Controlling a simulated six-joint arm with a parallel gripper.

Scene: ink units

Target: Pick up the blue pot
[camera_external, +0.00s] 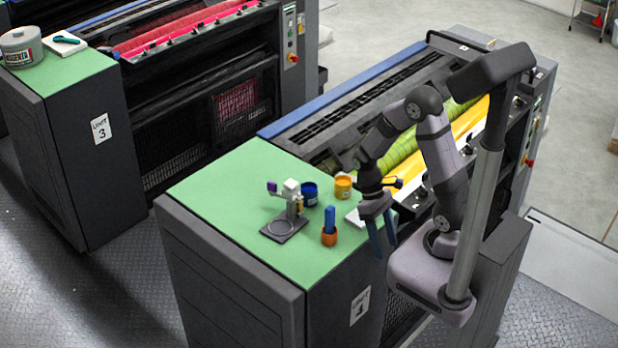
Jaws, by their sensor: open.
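The blue pot (310,194) is a small dark blue cylinder on the green top of the printing unit. It stands just right of a small stand, whose parts are close to its left side. My gripper (384,241) hangs with its two fingers pointing down, apart and empty. It is to the right of the blue pot in the picture, by the right edge of the green top, and does not touch it.
A yellow pot (343,188) stands right of the blue pot. A white item (354,217) lies partly behind my gripper. The left part of the green top (229,186) is clear.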

